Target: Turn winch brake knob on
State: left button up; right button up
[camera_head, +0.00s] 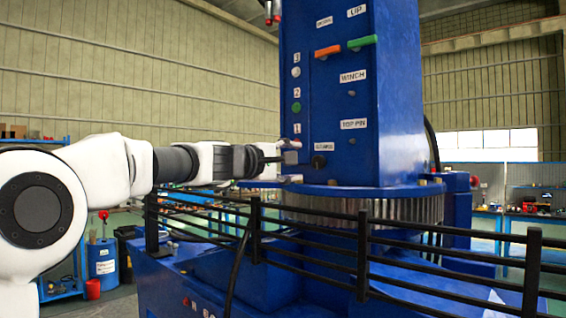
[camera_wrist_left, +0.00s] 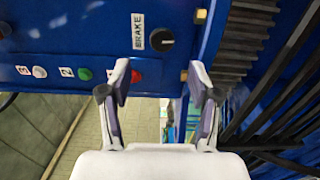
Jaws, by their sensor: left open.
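The black brake knob (camera_head: 318,161) is on the face of the blue crane column (camera_head: 340,95), below a small white label. In the left wrist view the round black knob (camera_wrist_left: 162,39) sits beside a white label (camera_wrist_left: 138,31) reading BRAKE. My left gripper (camera_head: 291,161) reaches in from the left and is just left of the knob in the head view. In the left wrist view its two fingers (camera_wrist_left: 160,74) are spread with nothing between them, and the knob lies beyond the fingertips, apart from them. My right gripper is in neither view.
Orange (camera_head: 328,51) and green (camera_head: 362,42) levers are higher up. A black railing (camera_head: 363,250) and toothed ring (camera_head: 370,207) lie below my arm.

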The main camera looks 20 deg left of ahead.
pick_arm(q)
jog(key=v, duration=0.3)
jog(key=shift+s+a, duration=0.1)
jog(key=shift+s, duration=0.1)
